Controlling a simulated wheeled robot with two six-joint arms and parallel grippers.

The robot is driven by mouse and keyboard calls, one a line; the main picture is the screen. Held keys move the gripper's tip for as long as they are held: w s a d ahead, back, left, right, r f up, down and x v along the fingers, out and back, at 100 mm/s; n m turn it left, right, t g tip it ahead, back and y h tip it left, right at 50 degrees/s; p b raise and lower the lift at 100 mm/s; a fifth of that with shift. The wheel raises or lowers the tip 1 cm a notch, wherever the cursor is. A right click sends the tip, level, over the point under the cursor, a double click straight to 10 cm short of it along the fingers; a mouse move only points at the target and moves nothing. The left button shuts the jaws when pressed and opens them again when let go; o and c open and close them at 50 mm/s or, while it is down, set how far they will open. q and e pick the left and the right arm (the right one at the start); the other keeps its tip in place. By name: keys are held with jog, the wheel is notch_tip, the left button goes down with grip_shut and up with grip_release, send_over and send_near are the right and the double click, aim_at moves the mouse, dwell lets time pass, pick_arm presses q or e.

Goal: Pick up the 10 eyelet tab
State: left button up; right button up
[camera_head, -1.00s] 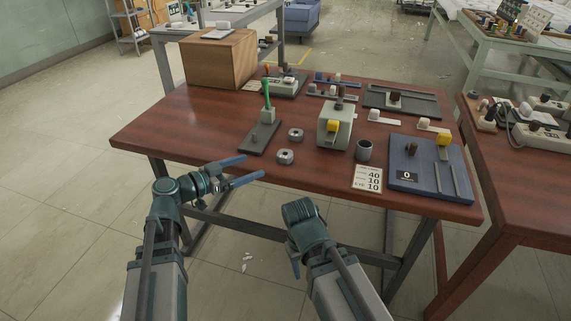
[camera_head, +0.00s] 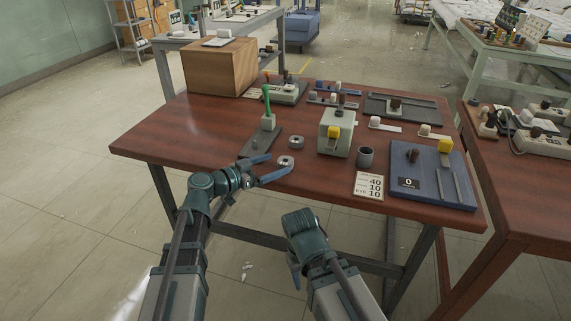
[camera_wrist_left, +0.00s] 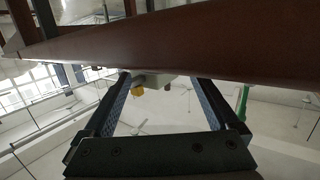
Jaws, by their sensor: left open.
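My left gripper (camera_head: 281,164) is open at the front edge of the brown table (camera_head: 150,140). In the head view its fingertips lie to either side of a small grey ring (camera_head: 286,161); I cannot tell how far above or short of it they are. The left wrist view shows the spread fingers (camera_wrist_left: 160,82) with nothing held. A second grey ring (camera_head: 296,142) lies just behind. Pale flat tabs with knobs (camera_head: 385,127) lie at the back right. No marking tells me which is the 10 eyelet tab. My right gripper hangs low before the table, its jaws unclear.
A pale machine with a yellow knob (camera_head: 337,134), a grey cup (camera_head: 366,157), a number card (camera_head: 368,186) and a blue board (camera_head: 430,180) stand to the right. The table's left front is clear.

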aim_at(288, 159)
pick_arm(q)
jog(key=x, duration=0.5)
jog(key=shift+b, duration=0.35)
jog(key=shift+s, duration=0.1)
jog(key=c, duration=1.4)
pick_arm(e)
jog(key=shift+f, duration=0.4)
pick_arm(q)
jog(key=shift+r, duration=0.15)
pick_arm(e)
jog(key=shift+r, duration=0.15)
